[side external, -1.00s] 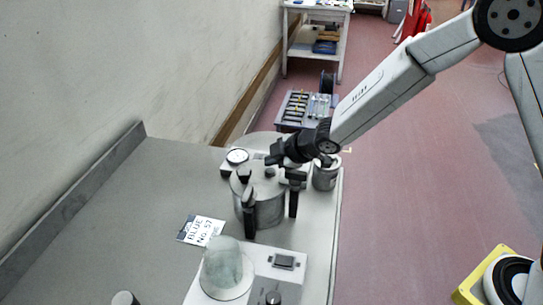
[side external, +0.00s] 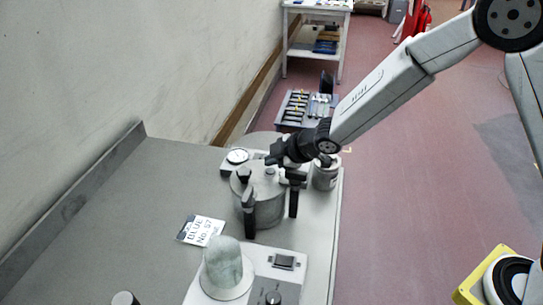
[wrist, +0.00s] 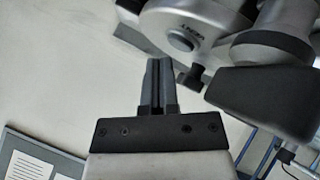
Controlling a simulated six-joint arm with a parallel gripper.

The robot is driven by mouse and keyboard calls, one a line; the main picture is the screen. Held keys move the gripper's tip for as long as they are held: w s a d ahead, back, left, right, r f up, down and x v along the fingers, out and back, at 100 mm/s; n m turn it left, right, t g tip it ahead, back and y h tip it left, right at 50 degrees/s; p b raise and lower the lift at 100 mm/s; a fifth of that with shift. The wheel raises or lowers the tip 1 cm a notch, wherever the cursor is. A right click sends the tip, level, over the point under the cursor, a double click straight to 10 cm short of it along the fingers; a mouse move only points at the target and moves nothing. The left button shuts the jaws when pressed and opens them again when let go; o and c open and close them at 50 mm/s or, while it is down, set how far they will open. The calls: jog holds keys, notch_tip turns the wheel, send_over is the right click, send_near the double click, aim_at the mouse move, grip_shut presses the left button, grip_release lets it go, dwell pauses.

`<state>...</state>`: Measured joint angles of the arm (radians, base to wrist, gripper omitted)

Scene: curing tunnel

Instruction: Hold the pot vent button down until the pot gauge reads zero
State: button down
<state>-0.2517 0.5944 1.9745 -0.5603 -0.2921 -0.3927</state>
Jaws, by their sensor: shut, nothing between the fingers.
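The grey metal pot (side external: 265,209) with its lid and black handles stands on the bench in the side view. A round white gauge (side external: 237,156) sits at its back left; its reading is too small to make out. My gripper (side external: 271,160) is over the far side of the pot lid. In the wrist view my gripper (wrist: 160,62) is shut and empty. The round grey vent button (wrist: 180,44), beside the word VENT, is just beyond and slightly right of the fingertips. They appear apart from it in the picture, but I cannot tell the gap in depth.
A small metal canister (side external: 325,175) stands right of the pot. A pale box with a cloudy dome (side external: 222,265) is in front, and a card reading BLUE No. 57 (side external: 201,230) lies on the bench. The bench's left part is clear up to its raised edge (side external: 75,205).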

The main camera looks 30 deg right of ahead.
jog(key=shift+s+d+f+g, duration=0.15)
jog(key=shift+s+f, duration=0.25)
jog(key=shift+f, duration=0.05)
jog(key=shift+s+d+f+g, duration=0.1)
jog(key=shift+s+f+g, duration=0.05)
jog(key=shift+s+f, duration=0.25)
jog(key=shift+w+r, duration=0.2)
jog(key=shift+r, duration=2.5)
jog(key=shift+a, duration=0.1)
jog(key=s+d+m+g+h, duration=0.1)
jog(key=s+d+m+h, duration=0.2)
jog(key=s+d+m, duration=0.55)
jog(key=s+d+f+m+g+h, duration=0.1)
jog(key=s+d+m+g, duration=0.3)
jog(key=s, duration=0.9)
jog(key=d+f+m, duration=0.1)
jog(key=d+m, duration=0.1)
jog(key=d, duration=0.1)
jog(key=shift+s, duration=0.3)
jog(key=shift+w+d, duration=0.1)
